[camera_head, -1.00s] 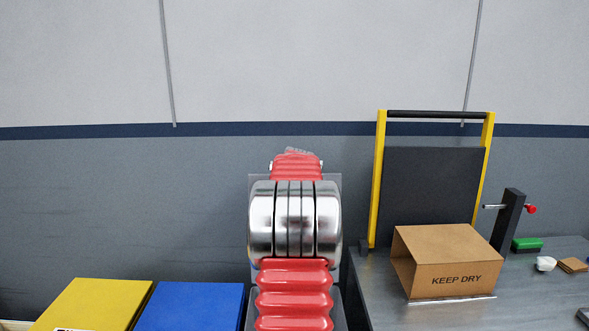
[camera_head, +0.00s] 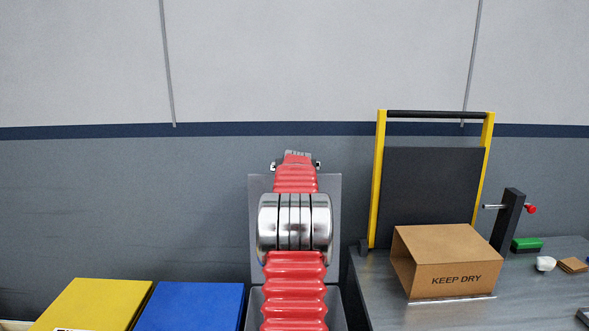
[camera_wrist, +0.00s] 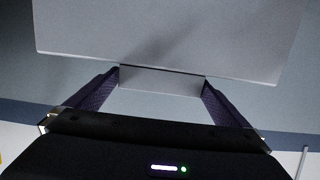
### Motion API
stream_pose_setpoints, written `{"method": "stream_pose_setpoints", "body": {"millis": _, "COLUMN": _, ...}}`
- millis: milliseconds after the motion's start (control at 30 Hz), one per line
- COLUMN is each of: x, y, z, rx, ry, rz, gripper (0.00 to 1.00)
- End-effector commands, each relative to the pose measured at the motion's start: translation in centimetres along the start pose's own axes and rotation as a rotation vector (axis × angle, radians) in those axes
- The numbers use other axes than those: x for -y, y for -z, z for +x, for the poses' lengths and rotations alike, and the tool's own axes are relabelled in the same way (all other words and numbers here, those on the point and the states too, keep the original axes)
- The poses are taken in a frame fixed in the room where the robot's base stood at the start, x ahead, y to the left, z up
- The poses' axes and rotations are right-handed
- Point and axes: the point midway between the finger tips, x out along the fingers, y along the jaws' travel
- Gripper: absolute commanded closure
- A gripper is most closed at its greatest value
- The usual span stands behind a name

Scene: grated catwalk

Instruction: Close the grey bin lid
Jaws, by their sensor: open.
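The grey bin lid (camera_head: 331,195) stands upright, open, behind my arm in the head view. The grey bin (camera_head: 337,312) is below it, mostly hidden by my arm. My gripper (camera_head: 296,159) is at the lid's top edge in the head view. In the wrist view the lid (camera_wrist: 170,35) is a broad pale panel with a small lip (camera_wrist: 160,80) at its edge. My open gripper (camera_wrist: 161,78) has a dark finger on each side of that lip, with the lip between the fingertips. I cannot tell whether either finger touches it.
A yellow lid (camera_head: 93,305) and a blue lid (camera_head: 190,306) lie flat at left. At right a metal table (camera_head: 385,290) holds a KEEP DRY box (camera_head: 450,260), with a yellow-framed dark panel (camera_head: 432,195) behind it. The wall (camera_head: 150,200) stands behind.

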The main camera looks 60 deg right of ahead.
Motion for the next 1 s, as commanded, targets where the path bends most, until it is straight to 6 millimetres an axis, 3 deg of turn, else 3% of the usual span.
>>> {"method": "stream_pose_setpoints", "body": {"millis": 67, "x": 0.01, "y": 0.00, "z": -0.01, "rx": 0.000, "ry": 0.000, "rz": 0.000, "gripper": 0.01}}
{"method": "stream_pose_setpoints", "body": {"millis": 700, "x": -0.16, "y": 0.00, "z": -0.03, "rx": 0.000, "ry": -0.002, "rz": 0.000, "gripper": 0.46}}
{"method": "stream_pose_setpoints", "body": {"millis": 733, "x": 0.20, "y": -0.14, "z": -0.75, "rx": 0.000, "ry": -0.001, "rz": -0.001, "gripper": 0.47}}
{"method": "stream_pose_setpoints", "body": {"millis": 1000, "x": 0.20, "y": -0.01, "z": -0.30, "rx": -0.008, "ry": 0.000, "rz": -0.001, "gripper": 0.46}}
